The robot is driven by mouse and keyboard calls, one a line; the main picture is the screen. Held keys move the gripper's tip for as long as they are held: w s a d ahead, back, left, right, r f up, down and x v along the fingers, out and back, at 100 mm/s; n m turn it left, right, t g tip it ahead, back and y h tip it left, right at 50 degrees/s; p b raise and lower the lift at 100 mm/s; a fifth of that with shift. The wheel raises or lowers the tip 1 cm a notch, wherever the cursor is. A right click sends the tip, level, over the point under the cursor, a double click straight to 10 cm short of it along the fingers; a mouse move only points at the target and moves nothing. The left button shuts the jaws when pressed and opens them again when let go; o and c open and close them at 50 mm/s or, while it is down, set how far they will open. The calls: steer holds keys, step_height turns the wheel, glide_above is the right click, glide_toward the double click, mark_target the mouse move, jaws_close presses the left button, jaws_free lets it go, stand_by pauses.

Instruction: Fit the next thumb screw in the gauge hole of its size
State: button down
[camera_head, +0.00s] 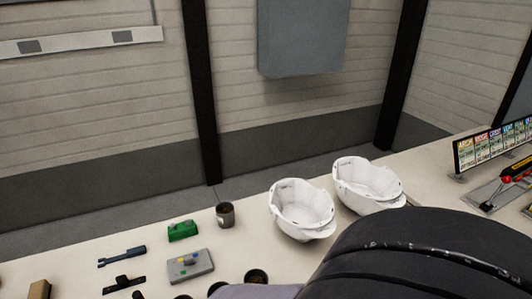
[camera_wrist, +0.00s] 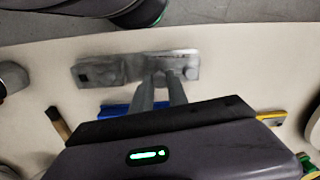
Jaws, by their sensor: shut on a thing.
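In the wrist view, a grey metal gauge plate (camera_wrist: 125,71) lies on the pale table, with a dark square mark near its left end and dark spots near its right part. My gripper (camera_wrist: 166,80) has both fingers over the right half of this plate, close together. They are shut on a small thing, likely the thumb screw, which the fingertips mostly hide. I cannot tell whether it is in a hole or above one. In the head view, my dark arm fills the lower right, and my gripper is not visible.
The head view shows two white helmet shells (camera_head: 302,208) (camera_head: 367,184), a dark cup (camera_head: 225,215), a green block (camera_head: 183,231) and a grey block (camera_head: 188,266) on the table.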

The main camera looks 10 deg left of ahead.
steer(key=shift+f+b, duration=1.05)
steer(key=shift+f, duration=0.1)
stand_by(0.3)
steer(key=c, duration=1.2)
jaws_free()
steer(key=shift+r, duration=0.1)
step_height(320, 180, up, 17)
steer(key=p, duration=0.8)
steer(key=shift+d+r, duration=0.15)
steer(key=shift+w, duration=0.15)
